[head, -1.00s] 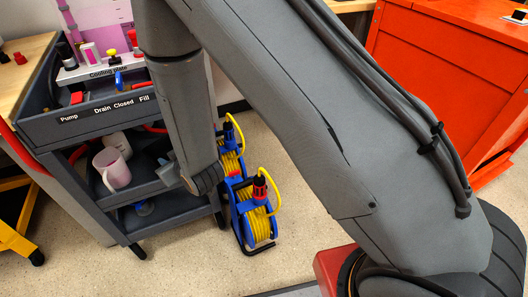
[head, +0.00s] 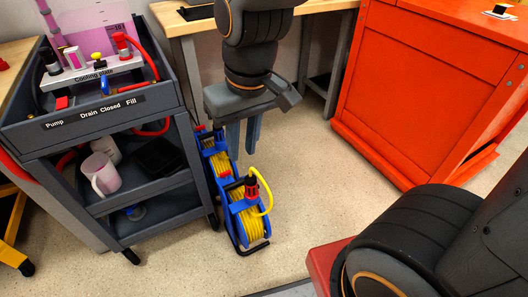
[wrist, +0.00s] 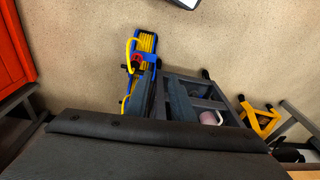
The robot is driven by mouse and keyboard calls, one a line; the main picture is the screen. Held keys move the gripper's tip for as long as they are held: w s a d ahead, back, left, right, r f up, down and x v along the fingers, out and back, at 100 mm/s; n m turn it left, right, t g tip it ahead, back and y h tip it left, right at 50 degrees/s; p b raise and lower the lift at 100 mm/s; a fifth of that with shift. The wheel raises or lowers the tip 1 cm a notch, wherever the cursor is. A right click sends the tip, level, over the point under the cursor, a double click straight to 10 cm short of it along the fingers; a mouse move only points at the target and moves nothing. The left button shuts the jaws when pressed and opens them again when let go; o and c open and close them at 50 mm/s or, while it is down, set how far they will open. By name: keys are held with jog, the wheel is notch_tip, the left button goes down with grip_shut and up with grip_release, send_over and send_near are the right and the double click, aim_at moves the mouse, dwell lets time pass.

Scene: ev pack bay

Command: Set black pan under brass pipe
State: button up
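A black pan (head: 160,157), a shallow square tray, lies on the middle shelf of the grey cart (head: 98,207) at the right, beside a pale pink mug.
Two blue reels with yellow cable, the nearer one (head: 248,215) on the floor, stand right of the cart. A pink mug (head: 101,174) shares the shelf. A red cabinet (head: 425,90) stands at the right. The floor between reels and cabinet is clear.

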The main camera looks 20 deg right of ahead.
jog(key=s+d+r+g, duration=0.1)
jog(key=s+d+r, duration=0.1)
jog(key=s, duration=0.4)
jog(key=shift+d+r, duration=0.15)
jog(key=shift+d, duration=0.35)
jog(key=shift+w, duration=0.1)
jog(key=d+r+m+h+p, duration=0.1)
jog(key=d+r+m+p, duration=0.2)
jog(key=d+r+p, duration=0.6)
notch_tip(320, 180, up, 2)
jog(key=p, duration=1)
jog(key=shift+d+m+p, duration=0.3)
jog(key=shift+d+p, duration=0.05)
